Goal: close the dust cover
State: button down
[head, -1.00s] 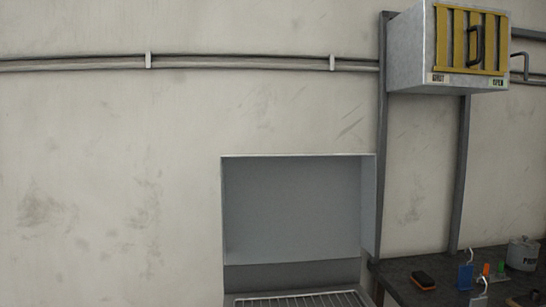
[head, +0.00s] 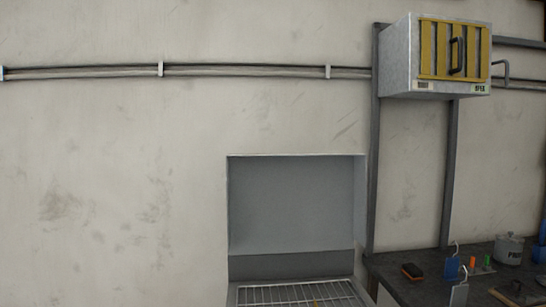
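No part in view is marked as the dust cover, so I cannot tell which one it is. A grey box (head: 398,60) on the wall at the upper right has a yellow slatted front (head: 437,50) with a dark upright handle (head: 457,56). A grey-blue upright panel with side walls (head: 290,205) stands low in the middle, behind a wire rack (head: 300,292). My gripper is not in view.
Pipes (head: 240,71) run along the wall.

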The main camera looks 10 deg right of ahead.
aim_at(276, 204)
jog(key=z, duration=0.15)
jog(key=i, duration=0.85)
jog(key=u, duration=0.05)
